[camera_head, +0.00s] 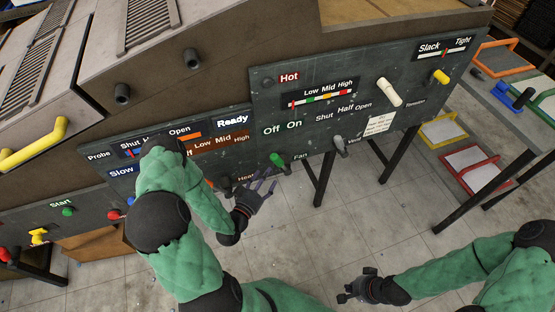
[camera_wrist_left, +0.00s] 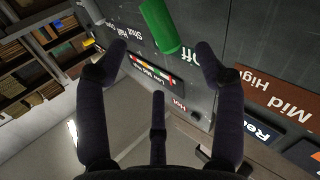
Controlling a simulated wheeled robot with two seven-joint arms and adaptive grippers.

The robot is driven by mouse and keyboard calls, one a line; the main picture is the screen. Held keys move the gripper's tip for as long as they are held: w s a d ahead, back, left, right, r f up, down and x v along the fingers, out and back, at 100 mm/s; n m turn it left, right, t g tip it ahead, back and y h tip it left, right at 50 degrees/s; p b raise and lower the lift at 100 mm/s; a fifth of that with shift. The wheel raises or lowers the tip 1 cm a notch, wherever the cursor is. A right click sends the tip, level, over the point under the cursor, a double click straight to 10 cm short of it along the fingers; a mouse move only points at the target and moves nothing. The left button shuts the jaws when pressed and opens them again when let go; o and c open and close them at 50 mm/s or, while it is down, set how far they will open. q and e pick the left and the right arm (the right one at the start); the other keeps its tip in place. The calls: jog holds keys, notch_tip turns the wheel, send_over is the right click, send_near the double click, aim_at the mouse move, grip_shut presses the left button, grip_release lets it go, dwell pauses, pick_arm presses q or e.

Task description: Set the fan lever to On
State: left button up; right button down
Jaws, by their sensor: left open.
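The green fan lever (camera_head: 278,160) is on the dark panel, left of the word Fan. Its handle leans up and left, toward the Off label (camera_head: 270,130); the On label (camera_head: 294,126) is to the right. My left gripper (camera_head: 266,186) is open and empty, just below and left of the lever. In the left wrist view the green lever (camera_wrist_left: 160,25) shows beyond the spread fingers (camera_wrist_left: 160,60), between the two outer tips and apart from them. My right gripper (camera_head: 354,285) hangs low over the floor, empty, with its fingers spread.
A grey lever (camera_head: 339,145) stands right of the fan lever, and a cream lever (camera_head: 388,92) is higher up. A dark knob (camera_head: 225,184) by the Heater label is close to my left arm. The tiled floor (camera_head: 310,230) in front is clear.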

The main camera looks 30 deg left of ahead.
aim_at(276, 162)
pick_arm(q)
jog(key=w+b, duration=0.1)
jog(key=w, duration=0.8)
jog(key=shift+w+a, duration=0.1)
jog(key=shift+w, duration=0.05)
grip_shut()
